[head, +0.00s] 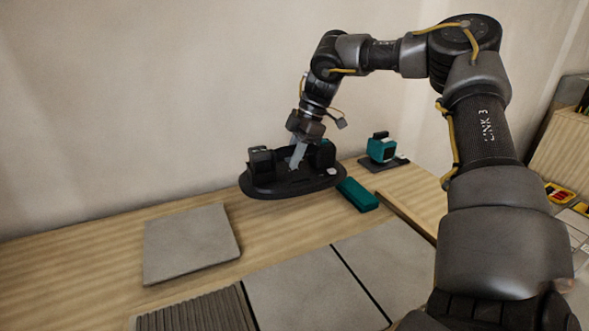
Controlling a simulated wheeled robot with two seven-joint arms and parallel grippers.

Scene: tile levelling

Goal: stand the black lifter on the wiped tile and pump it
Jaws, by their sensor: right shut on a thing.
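The black lifter (262,190) has a wide oval base with raised dark parts on top. My right gripper (299,150) comes down on it from above and is shut on it, and the lifter appears to hang above the back of the wooden bench. The fingers' contact is partly hidden among the lifter's dark parts. A loose grey tile (190,243) lies on the bench to the left, below the lifter in the picture. More grey tiles (305,290) lie in a row at the front; which tile is wiped I cannot tell. My left gripper is not in view.
A ribbed grey bed (196,313) lies left of the front tiles. A teal block (357,194) lies right of the lifter. A teal tool on a dark plate (383,150) stands at the back near the wall. Bare bench (75,252) shows at the left.

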